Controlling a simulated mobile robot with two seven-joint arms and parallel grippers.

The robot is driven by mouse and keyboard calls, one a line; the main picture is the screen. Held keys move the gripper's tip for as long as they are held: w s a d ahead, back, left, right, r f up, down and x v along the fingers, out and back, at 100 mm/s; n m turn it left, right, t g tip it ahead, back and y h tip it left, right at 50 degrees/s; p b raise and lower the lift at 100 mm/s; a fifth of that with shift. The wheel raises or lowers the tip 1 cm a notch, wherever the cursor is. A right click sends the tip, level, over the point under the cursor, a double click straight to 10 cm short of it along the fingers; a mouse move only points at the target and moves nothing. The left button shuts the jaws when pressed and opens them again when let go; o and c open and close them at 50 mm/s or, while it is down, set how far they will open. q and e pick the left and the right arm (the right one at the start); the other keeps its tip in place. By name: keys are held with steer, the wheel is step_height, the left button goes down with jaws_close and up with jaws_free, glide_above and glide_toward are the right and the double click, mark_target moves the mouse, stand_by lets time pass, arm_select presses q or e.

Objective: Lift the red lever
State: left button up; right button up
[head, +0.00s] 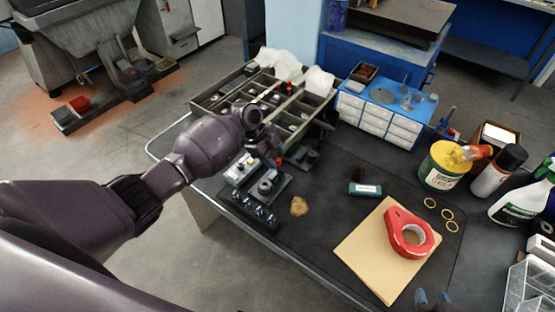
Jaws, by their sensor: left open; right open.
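A device with a small red part (279,160), which looks like the red lever, stands on the dark bench just beyond a grey switch box (240,171). My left gripper (264,142) is open and is above and close to the red part, at its upper left. The fingers are small and dark here, and whether they touch anything is unclear. The lower part of the lever is hard to make out. My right gripper (433,298) shows only as two separated fingertips at the bottom edge, open, empty and far from the red part.
A compartment tray (215,100) lies behind the device, with a blue drawer cabinet (375,122) to its right. A black socket strip (248,211) is in front. A red tape dispenser (409,233) lies on brown paper (365,250). Bottles and a yellow can (440,176) stand right.

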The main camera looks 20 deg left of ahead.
arm_select(q)
steer(key=v, duration=0.8)
steer(key=w+d+r+n+t, duration=0.2)
steer(key=w+r+n+t, duration=0.35)
steer(key=n+t, duration=0.4)
steer(key=s+a+f+n+y, duration=0.2)
steer(key=s+f, duration=0.3)
steer(key=s, duration=0.6)
steer(key=s+a+f+n+t+y, duration=0.1)
steer(key=s+a+f+n, duration=0.2)
steer(key=s, duration=0.8)
steer(key=s+a+f+n+y, duration=0.2)
steer(key=s+f+n, duration=0.3)
steer(key=s, duration=0.7)
step_height(320, 180, down, 3)
steer(key=shift+a+r+y, duration=0.2)
steer(key=shift+a+y, duration=0.1)
steer(key=shift+a, duration=0.45)
